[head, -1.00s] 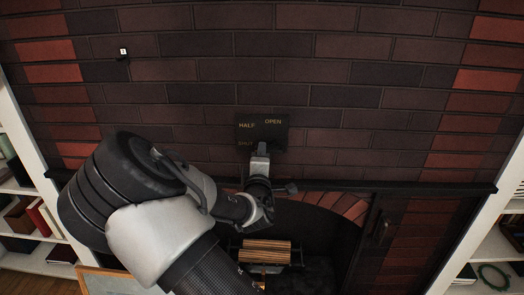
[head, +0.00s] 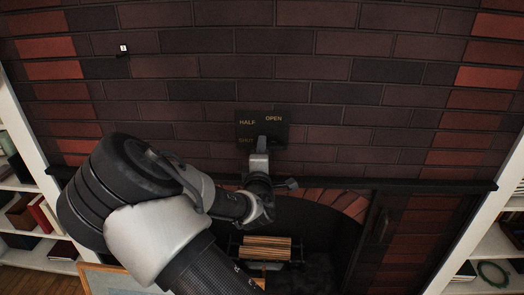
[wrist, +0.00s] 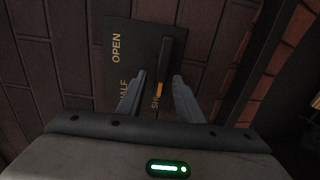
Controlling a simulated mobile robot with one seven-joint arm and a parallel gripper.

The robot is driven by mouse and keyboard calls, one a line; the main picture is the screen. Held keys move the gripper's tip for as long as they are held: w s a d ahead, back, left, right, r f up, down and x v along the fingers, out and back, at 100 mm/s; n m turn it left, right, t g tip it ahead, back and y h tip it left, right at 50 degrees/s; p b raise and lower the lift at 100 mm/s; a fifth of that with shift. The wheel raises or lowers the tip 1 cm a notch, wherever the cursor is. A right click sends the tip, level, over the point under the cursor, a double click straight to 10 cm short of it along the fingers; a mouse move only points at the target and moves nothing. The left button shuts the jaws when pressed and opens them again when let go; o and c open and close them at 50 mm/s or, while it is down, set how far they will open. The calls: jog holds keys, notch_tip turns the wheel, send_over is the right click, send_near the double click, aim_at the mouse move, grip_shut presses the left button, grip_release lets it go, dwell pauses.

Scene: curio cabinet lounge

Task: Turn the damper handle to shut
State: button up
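The damper plate (head: 281,131) is a dark panel on the brick wall, with OPEN, HALF and SHUT in yellow letters. It also shows, turned sideways, in the wrist view (wrist: 143,30). The damper handle (wrist: 166,58) is a dark bar with a yellow-orange mark near its end, and that end points at the SHUT label, which is partly hidden. My gripper (wrist: 160,82) is open, with one finger on each side of the handle's end and a visible gap to each. In the head view my gripper (head: 262,143) covers the lower plate and hides the handle.
A dark mantel ledge (head: 430,186) runs below the plate. Under it is the firebox opening with a stack of wooden rods (head: 265,248). White shelves (head: 28,160) stand at both sides.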

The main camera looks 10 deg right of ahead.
jog(key=shift+s, duration=0.15)
jog(key=s+a+p, duration=0.3)
jog(key=s+p, duration=0.4)
jog(key=s, duration=0.9)
jog(key=shift+s+a+p, duration=0.2)
jog(key=shift+s+p, duration=0.1)
jog(key=shift+s, duration=0.1)
